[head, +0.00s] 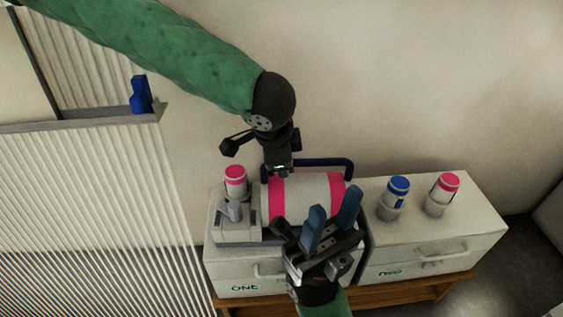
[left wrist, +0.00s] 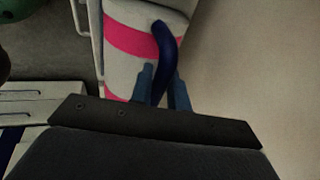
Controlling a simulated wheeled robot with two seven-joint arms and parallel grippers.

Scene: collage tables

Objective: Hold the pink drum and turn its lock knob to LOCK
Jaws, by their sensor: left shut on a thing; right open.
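The drum (head: 305,190) is white with pink bands and lies on its side on the left white cabinet. A dark blue handle (head: 325,162) rises at its back. My left gripper (head: 280,170) is shut on this handle from above. In the left wrist view the handle (left wrist: 165,45) passes between the blue fingers, with the drum (left wrist: 130,65) behind. My right gripper (head: 334,203) is open and empty, in front of the drum in the picture, and covers its lower part. I cannot make out the lock knob or its marks.
A pink-capped jar (head: 235,180) stands by a grey fixture (head: 233,212) left of the drum. A blue-capped jar (head: 397,190) and another pink-capped jar (head: 445,190) stand on the right cabinet (head: 480,215). A ribbed panel (head: 90,200) fills the left. The wall is behind.

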